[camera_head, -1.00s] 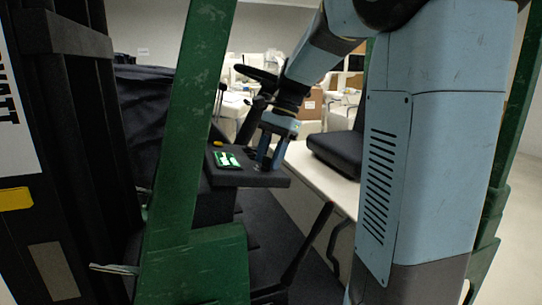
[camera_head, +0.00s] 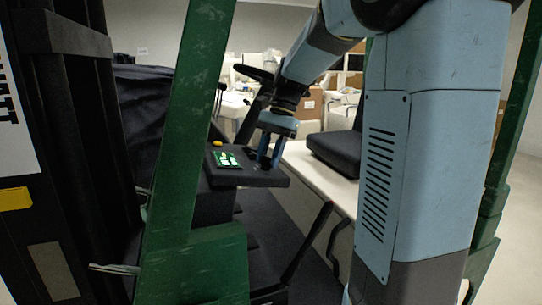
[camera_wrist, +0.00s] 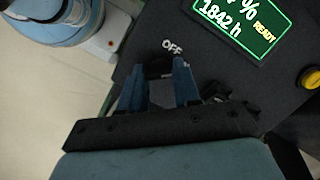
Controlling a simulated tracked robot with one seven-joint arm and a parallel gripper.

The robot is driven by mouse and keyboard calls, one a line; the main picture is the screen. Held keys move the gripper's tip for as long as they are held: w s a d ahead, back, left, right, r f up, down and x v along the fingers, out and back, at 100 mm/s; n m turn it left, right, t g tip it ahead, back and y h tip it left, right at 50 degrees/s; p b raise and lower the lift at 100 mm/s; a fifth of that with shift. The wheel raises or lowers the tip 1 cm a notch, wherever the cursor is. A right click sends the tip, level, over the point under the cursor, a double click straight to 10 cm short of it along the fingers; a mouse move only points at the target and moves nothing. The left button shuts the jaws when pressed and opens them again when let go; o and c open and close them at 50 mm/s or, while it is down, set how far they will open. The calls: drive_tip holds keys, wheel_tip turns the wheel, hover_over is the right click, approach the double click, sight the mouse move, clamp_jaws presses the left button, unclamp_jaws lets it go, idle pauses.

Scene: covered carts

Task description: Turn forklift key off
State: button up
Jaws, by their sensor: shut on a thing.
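The forklift's dark control panel (camera_head: 245,179) carries a lit green display (camera_head: 227,160). In the wrist view the display (camera_wrist: 236,24) shows "READY" and hours. My gripper (camera_head: 266,163) points down at the right part of the panel. In the wrist view my gripper (camera_wrist: 161,80) has its blue fingers on either side of the dark key (camera_wrist: 159,68), shut on it. The white "OFF" label (camera_wrist: 172,46) is just beyond the fingertips. The key is mostly hidden between the fingers, so its exact angle cannot be told.
A yellow button (camera_head: 217,143) sits behind the display. The steering wheel (camera_head: 256,74) is beyond my gripper, and a black seat (camera_head: 337,150) is to its right. A green post (camera_head: 190,120) stands close in front, left of the panel.

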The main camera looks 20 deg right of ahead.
drive_tip(key=n, duration=0.2)
drive_tip(key=n+h, duration=0.1)
drive_tip(key=n, duration=0.2)
drive_tip(key=shift+a+n+g, duration=0.15)
drive_tip(key=shift+n+g, duration=0.15)
drive_tip(key=shift+n+h, duration=0.4)
drive_tip(key=shift+n, duration=1.7)
drive_tip(key=o, duration=1.1)
drive_tip(key=shift+c, duration=0.2)
drive_tip(key=shift+w+r, duration=0.1)
drive_tip(key=v, duration=1.3)
drive_tip(key=shift+w+r, duration=0.2)
